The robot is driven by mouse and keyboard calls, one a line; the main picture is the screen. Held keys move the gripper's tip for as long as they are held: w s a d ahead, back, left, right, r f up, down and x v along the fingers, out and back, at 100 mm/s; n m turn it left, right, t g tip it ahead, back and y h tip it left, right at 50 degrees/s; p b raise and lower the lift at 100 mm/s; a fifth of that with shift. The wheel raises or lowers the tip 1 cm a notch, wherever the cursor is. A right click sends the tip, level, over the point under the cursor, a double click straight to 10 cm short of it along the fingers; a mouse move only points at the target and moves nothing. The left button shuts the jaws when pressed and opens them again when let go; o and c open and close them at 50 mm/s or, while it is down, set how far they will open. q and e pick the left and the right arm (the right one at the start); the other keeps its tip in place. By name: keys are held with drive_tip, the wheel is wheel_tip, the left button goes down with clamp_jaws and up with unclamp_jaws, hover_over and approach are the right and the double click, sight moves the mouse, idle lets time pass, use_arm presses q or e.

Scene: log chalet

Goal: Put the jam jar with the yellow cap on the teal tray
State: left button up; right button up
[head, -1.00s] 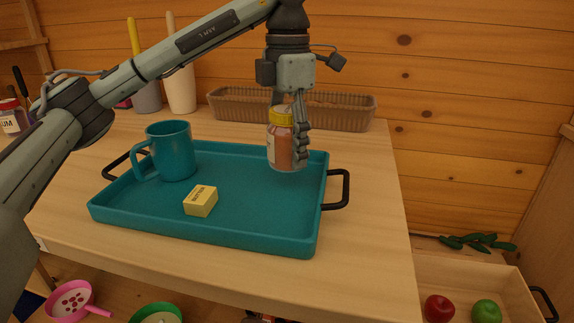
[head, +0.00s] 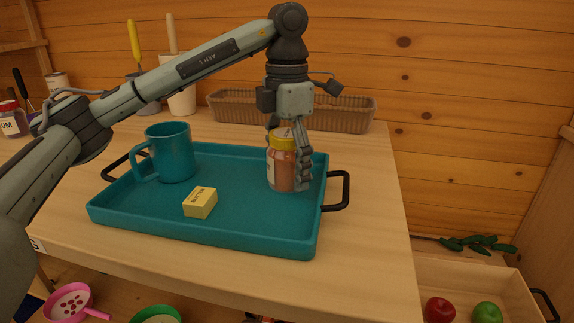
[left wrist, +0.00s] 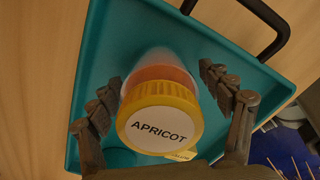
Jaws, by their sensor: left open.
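The jam jar (head: 283,170) with the yellow cap stands upright on the right rear part of the teal tray (head: 255,225). Its cap (left wrist: 160,118) reads APRICOT in the left wrist view, and orange jam shows through the glass. My left gripper (head: 289,174) is around the jar from above, with its fingers open on either side. In the left wrist view the left gripper (left wrist: 160,80) shows gaps between its fingers and the jar. Part of the jar's right side is hidden by a finger in the head view. My right gripper is not in view.
On the tray are a teal mug (head: 170,153) at the left rear and a yellow butter block (head: 200,202) near the front. A brown basket (head: 345,112) stands behind the tray. Black tray handles (head: 346,190) stick out at the sides. The tray's middle is clear.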

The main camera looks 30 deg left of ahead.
sight(288, 133)
use_arm(q)
drive_tip(key=shift+r, duration=0.15)
wheel_tip(288, 133, up, 4)
drive_tip(key=shift+r+p, duration=0.1)
drive_tip(key=shift+p, duration=0.3)
wheel_tip(288, 133, up, 6)
drive_tip(key=shift+f+p, duration=0.25)
drive_tip(key=shift+p, duration=0.5)
drive_tip(key=shift+r, duration=1.1)
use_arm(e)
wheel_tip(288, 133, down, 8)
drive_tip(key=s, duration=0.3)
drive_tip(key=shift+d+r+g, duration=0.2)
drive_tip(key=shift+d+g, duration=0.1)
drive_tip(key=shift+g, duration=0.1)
